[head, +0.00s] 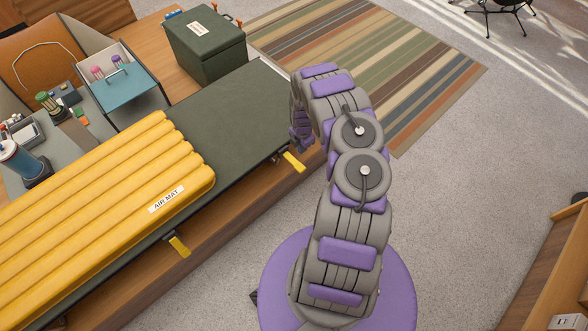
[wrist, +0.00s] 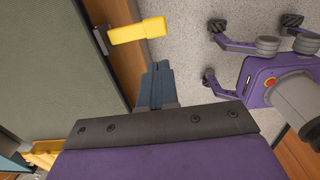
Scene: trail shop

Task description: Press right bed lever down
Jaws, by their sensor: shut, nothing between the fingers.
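The bed (head: 235,115) has a dark green top and a wooden side. Two yellow levers stick out from its near long edge. The right lever (head: 293,161) is just left of my arm, and the left lever (head: 178,246) is beside the yellow mat. In the wrist view one yellow lever (wrist: 138,30) juts from a dark bracket on the bed's edge. My gripper (wrist: 158,72) is shut and empty, with its fingertips a little below that lever in the picture and apparently apart from it. In the head view my own arm hides the fingertips.
A yellow air mat (head: 110,205) covers the bed's left part. A dark green box (head: 207,50) and a blue-fronted bin (head: 128,95) stand behind the bed. A striped rug (head: 400,75) lies beyond. Grey floor (head: 455,200) to the right is clear, up to a wooden unit (head: 550,265).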

